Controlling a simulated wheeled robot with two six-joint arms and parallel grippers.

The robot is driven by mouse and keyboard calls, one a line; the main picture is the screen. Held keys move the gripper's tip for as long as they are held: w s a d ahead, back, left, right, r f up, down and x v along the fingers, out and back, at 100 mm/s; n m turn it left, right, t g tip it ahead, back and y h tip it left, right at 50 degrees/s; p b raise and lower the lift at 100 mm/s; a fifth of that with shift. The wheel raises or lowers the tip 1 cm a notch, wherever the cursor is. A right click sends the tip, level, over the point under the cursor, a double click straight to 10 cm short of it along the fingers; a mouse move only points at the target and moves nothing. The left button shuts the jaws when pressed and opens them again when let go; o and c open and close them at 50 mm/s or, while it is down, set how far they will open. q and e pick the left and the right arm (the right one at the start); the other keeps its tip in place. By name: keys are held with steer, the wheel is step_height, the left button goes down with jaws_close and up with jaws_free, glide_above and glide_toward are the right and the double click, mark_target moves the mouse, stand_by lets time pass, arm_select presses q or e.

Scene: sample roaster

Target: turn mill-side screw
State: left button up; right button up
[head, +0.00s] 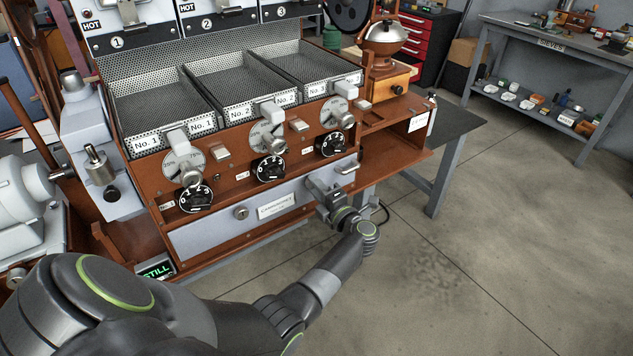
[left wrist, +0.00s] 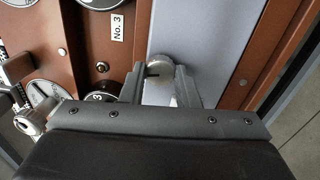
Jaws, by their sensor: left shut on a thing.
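The mill-side screw (left wrist: 158,66) is a round silver head with a dark slot on the grey panel, seen in the left wrist view. My left gripper (left wrist: 159,88) has a finger on each side of it and is shut on it. In the head view my left gripper (head: 318,187) is at the right end of the grey front panel (head: 205,235) and hides the screw there. The other panel screw (head: 241,212) sits left of the panel's label (head: 277,206). My right gripper is not in view.
Above the panel are black numbered dials (head: 271,168), levers and three mesh trays (head: 232,82). A hand mill (head: 385,65) stands on the right of the roaster. A grey workbench (head: 535,40) is at the back right. The floor on the right is clear.

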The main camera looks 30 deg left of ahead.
arm_select(q)
steer(key=shift+m+p, duration=0.7)
steer(key=shift+m, duration=0.5)
steer(key=o, duration=1)
steer(key=shift+c, duration=0.2)
steer(key=shift+d, duration=0.1)
